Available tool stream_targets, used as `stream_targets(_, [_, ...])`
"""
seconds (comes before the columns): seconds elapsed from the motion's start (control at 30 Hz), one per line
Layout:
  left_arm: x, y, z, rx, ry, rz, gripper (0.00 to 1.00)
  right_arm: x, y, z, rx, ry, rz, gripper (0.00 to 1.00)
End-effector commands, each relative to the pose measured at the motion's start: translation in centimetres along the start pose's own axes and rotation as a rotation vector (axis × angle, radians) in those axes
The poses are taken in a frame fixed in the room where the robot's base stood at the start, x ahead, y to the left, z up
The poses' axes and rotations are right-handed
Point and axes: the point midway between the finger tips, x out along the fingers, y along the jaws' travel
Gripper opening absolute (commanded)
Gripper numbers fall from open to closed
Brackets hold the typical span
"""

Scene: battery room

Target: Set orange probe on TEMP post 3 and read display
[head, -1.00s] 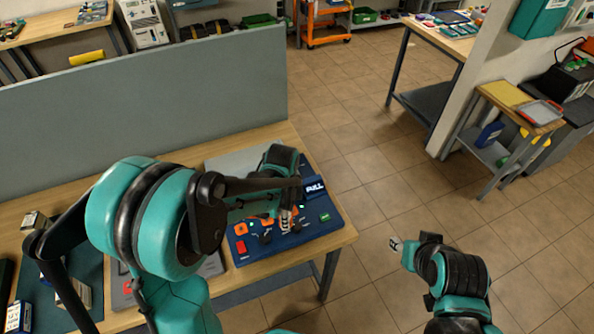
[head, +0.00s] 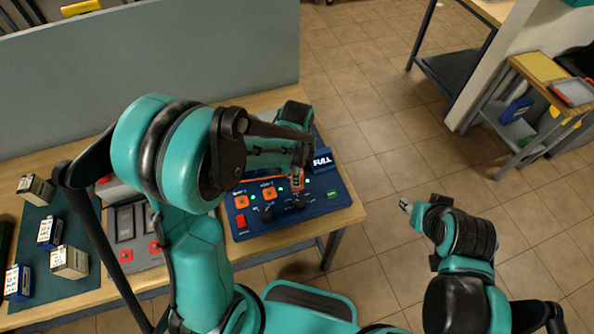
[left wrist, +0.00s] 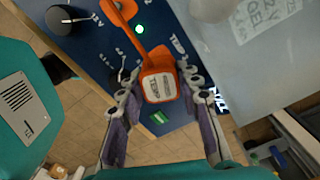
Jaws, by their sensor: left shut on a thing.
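The orange probe (left wrist: 158,86) has a white label on its end and sits between the fingers of my left gripper (left wrist: 160,92) in the left wrist view. My left gripper (head: 298,178) is shut on it over the right part of the blue panel (head: 285,225). The probe (head: 297,184) shows as a small orange piece in the head view. An orange strip runs from it toward an orange block (left wrist: 118,10) on the panel. The TEMP posts and whether the probe touches one are unclear. My right gripper (head: 405,205) hangs over the floor, its fingers too small to judge.
A grey partition (head: 160,55) stands behind.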

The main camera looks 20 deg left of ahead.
Motion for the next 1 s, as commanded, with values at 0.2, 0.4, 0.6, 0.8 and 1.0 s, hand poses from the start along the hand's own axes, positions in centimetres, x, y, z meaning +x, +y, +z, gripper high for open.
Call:
stream_targets(0.2, [2.1, 0.0, 0.0, 0.000, 0.000, 0.000, 0.05, 1.3, 0.0, 0.9, 0.000, 0.000, 0.000, 0.40])
stream_targets(0.4, [2.2, 0.0, 0.0, 0.000, 0.000, 0.000, 0.05, 1.3, 0.0, 0.9, 0.000, 0.000, 0.000, 0.40])
stream_targets(0.6, [2.2, 0.0, 0.0, 0.000, 0.000, 0.000, 0.05, 1.3, 0.0, 0.9, 0.000, 0.000, 0.000, 0.40])
stream_targets(0.8, [2.2, 0.0, 0.0, 0.000, 0.000, 0.000, 0.05, 1.3, 0.0, 0.9, 0.000, 0.000, 0.000, 0.40])
stream_targets(1.0, [2.2, 0.0, 0.0, 0.000, 0.000, 0.000, 0.05, 1.5, 0.0, 1.1, 0.000, 0.000, 0.000, 0.40])
